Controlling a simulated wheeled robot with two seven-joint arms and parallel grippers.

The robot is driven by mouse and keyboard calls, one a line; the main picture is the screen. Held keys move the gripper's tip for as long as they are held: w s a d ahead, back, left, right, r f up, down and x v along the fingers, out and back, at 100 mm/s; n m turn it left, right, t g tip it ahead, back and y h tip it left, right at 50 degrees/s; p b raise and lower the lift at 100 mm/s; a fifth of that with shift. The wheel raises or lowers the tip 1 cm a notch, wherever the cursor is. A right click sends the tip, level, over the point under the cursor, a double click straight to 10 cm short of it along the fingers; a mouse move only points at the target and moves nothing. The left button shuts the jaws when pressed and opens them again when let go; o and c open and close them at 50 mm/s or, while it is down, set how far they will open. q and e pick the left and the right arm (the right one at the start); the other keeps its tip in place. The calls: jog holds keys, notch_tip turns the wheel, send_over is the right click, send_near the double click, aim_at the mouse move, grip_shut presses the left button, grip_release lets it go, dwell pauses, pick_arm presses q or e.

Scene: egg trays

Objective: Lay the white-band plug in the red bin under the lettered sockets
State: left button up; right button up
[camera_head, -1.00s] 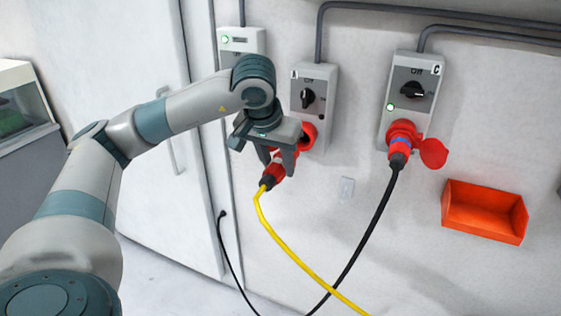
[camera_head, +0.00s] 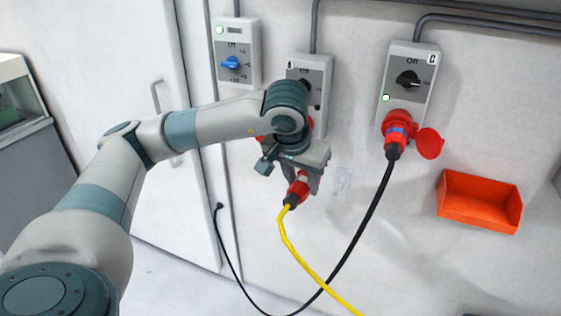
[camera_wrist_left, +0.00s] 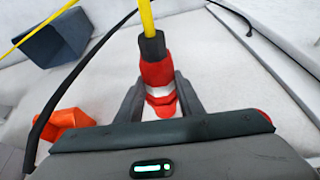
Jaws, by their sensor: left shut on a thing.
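The white-band plug (camera_head: 296,191) is red, with a yellow cable at its lower end. My left gripper (camera_head: 301,179) is shut on it, below socket box A (camera_head: 318,68). In the left wrist view the plug (camera_wrist_left: 157,73) and its white band sit between the fingers (camera_wrist_left: 160,92), with pale wall behind. The plug looks clear of socket A, whose opening is mostly hidden by my wrist. The red bin (camera_head: 480,216) hangs on the wall at the right, with nothing visible in it; it also shows in the left wrist view (camera_wrist_left: 68,124). My right gripper is out of view.
Socket box C (camera_head: 405,75) holds a blue-band plug (camera_head: 395,138) with a black cable (camera_head: 369,215); its red lid (camera_head: 430,143) sticks out right. Another box (camera_head: 235,45) with a blue knob is at the left. The wall between C's cable and the bin is clear.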

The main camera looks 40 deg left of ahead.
pick_arm(q)
jog(key=d+f+m, duration=0.1)
jog(key=d+f, duration=0.4)
jog(key=d, duration=0.6)
jog(key=shift+f+m+h, duration=0.3)
jog(key=shift+f, duration=0.1)
